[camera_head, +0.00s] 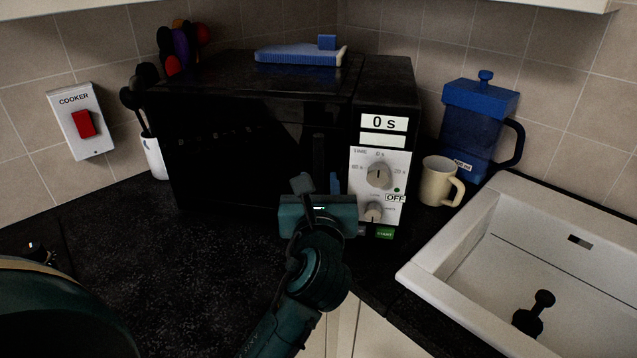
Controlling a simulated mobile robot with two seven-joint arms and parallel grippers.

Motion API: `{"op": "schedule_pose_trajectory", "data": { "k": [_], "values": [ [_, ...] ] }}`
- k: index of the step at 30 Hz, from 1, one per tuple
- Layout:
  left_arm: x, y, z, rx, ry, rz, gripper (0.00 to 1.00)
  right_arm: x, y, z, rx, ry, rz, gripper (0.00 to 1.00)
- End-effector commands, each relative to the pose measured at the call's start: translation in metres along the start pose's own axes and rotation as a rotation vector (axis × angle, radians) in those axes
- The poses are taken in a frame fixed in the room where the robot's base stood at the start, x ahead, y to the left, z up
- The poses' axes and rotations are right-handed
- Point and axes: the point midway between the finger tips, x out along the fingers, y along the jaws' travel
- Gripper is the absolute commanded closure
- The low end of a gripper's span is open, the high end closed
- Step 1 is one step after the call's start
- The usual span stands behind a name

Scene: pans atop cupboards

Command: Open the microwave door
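The black microwave (240,130) stands on the dark worktop in the corner, facing me. Its door looks shut, with a dark vertical handle (319,160) near the door's right edge. A control panel (370,160) with two dials and a "0 s" display is right of the handle. The gripper body hides the handle's lower end. My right gripper is not in view.
A cream mug (438,182) and a blue jug (476,130) stand right of the microwave. A white sink (450,235) is at the right. A blue-topped item (300,54) lies on the microwave. A white utensil pot (154,157) stands left. The worktop (165,260) at front left is clear.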

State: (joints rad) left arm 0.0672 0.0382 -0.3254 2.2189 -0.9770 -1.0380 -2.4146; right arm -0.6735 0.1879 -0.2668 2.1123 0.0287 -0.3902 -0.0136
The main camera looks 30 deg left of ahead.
Motion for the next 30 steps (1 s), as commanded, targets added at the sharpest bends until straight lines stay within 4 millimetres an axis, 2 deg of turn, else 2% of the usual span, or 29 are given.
{"op": "schedule_pose_trajectory", "data": {
  "k": [2, 15, 30],
  "values": [
    [0.0, 0.0, 0.0, 0.0, 0.0, 0.0, 0.65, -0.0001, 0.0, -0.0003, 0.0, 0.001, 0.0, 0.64],
    [0.0002, 0.0001, 0.0, 0.0, 0.0, 0.0, 1.0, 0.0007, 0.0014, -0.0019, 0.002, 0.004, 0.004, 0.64],
    [-0.0017, 0.0005, 0.001, 0.001, 0.001, 0.0, 1.0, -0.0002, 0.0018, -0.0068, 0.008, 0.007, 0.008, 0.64]
  ]
}}
